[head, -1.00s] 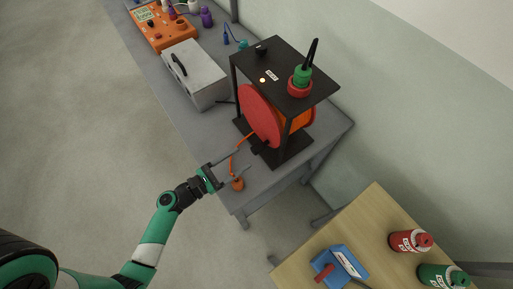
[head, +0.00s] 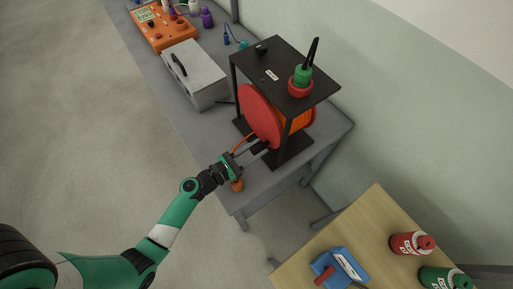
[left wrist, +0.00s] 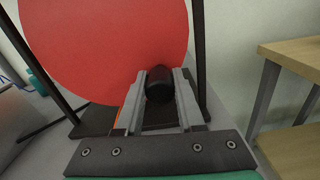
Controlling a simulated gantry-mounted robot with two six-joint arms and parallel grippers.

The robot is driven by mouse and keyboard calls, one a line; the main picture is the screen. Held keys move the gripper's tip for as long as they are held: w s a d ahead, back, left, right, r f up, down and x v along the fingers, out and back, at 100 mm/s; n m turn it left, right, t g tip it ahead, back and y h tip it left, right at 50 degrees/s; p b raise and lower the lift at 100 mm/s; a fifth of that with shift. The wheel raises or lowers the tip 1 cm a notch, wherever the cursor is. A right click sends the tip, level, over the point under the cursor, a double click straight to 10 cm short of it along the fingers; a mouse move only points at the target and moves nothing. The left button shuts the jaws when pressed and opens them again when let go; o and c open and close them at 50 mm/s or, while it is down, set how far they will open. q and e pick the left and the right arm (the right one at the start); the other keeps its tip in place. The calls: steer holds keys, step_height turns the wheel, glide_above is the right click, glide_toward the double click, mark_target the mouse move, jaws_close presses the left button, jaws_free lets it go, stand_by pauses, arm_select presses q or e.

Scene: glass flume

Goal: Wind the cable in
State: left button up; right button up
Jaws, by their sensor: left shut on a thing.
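The cable reel has a red disc (head: 260,112) and orange cable (head: 302,121) wound behind it, in a black frame (head: 287,147). A strand of orange cable (head: 241,143) runs down from the reel, and an orange ball-like piece (head: 238,185) is by the bench's near edge. My left gripper (head: 256,148) is at the lower front of the disc, shut on a black crank handle. In the left wrist view, the handle (left wrist: 158,86) sits between the fingers (left wrist: 162,100), before the red disc (left wrist: 90,45). My right gripper is not seen.
A grey box (head: 195,72) and an orange instrument (head: 160,25) stand further back on the grey bench (head: 262,180). A wooden table (head: 375,215) at right holds a blue device (head: 338,266), a red bottle (head: 411,244) and a green bottle (head: 443,279).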

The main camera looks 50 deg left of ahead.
arm_select(q)
jaws_close()
steer(key=shift+r, duration=0.1)
stand_by(1.0)
